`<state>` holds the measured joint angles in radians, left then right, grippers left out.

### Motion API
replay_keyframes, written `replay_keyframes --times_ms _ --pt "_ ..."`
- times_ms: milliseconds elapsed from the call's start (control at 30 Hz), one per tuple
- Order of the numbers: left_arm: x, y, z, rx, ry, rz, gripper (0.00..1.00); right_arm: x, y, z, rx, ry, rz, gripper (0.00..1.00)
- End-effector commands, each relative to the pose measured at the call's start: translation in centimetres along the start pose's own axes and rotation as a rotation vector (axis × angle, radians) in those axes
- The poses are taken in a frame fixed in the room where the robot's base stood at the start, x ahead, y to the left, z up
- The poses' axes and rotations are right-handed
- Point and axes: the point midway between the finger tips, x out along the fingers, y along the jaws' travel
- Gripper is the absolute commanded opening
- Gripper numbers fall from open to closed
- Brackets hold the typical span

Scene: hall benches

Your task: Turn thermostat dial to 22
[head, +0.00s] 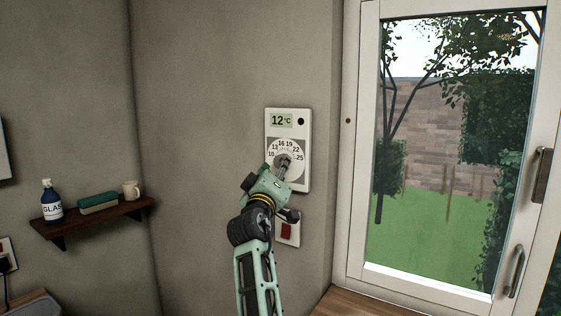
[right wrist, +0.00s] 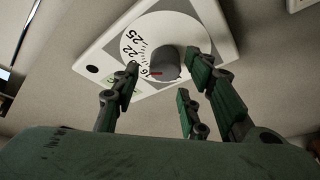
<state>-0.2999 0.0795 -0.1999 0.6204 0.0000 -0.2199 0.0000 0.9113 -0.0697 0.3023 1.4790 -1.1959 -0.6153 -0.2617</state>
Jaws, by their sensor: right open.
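The thermostat (head: 304,133) is a white wall panel whose small display (head: 281,121) reads 12 °C. Its dial (head: 287,147) carries numbers from 10 to 25. In the right wrist view the panel (right wrist: 95,58) appears rotated, with a grey round knob (right wrist: 178,64) bearing a red mark that points near a partly hidden number ending in 6. My right gripper (head: 282,165) is open in front of the dial. In the right wrist view its fingers (right wrist: 165,88) are spread below and beside the knob; contact is not clear. My left gripper is out of view.
A red switch (head: 287,231) on a white plate is below the thermostat. A glazed door (head: 359,200) stands to the right, with a wooden surface (head: 350,303) below.

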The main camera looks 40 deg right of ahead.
Motion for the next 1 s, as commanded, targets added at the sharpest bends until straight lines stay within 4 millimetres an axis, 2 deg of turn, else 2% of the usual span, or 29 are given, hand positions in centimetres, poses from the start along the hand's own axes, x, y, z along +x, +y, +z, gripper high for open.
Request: replay_keyframes --times_ms 33,200,567,1000 --pt "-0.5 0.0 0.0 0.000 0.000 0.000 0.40 0.9 0.3 -0.1 -0.001 -0.002 0.001 0.40" --pt "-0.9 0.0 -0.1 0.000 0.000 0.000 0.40 2.4 0.1 -0.1 -0.001 0.000 0.000 0.40" --pt "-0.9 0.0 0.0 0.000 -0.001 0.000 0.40 2.9 -0.1 0.0 0.000 0.001 -0.001 0.40" --pt "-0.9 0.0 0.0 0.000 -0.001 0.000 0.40 2.9 0.1 -0.1 0.001 0.002 0.001 0.02"
